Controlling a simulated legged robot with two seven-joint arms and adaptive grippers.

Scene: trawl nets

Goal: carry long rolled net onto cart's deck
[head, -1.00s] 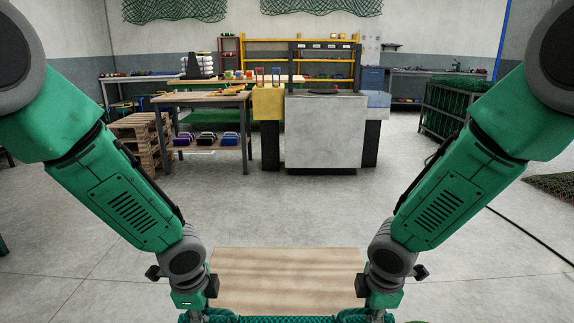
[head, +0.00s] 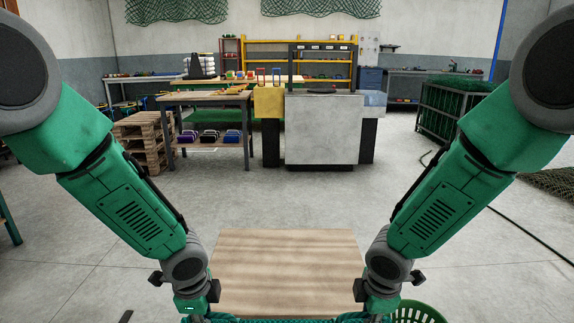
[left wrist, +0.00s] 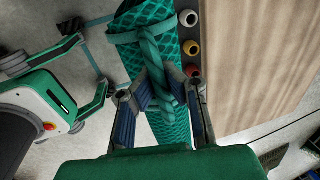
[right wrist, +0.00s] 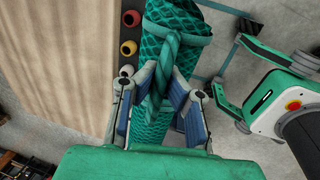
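The long rolled net (head: 280,321) is a green netted roll with twisted rope loops. Only its top shows at the bottom edge of the head view, just on my side of the cart's wooden deck (head: 285,270). The roll fills the middle of the left wrist view (left wrist: 128,62) and the right wrist view (right wrist: 195,45). My left gripper (left wrist: 165,75) has its fingers closed around one rope loop, and my right gripper (right wrist: 163,78) around another. The bare deck lies beside the roll in both wrist views. The roll's underside is hidden.
White, yellow and red round pieces (left wrist: 190,45) sit in a row between roll and deck. A green basket (head: 418,313) stands right of the deck. Beyond is open floor, then a workbench (head: 205,98), pallets (head: 140,140) and a grey-fronted station (head: 322,130).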

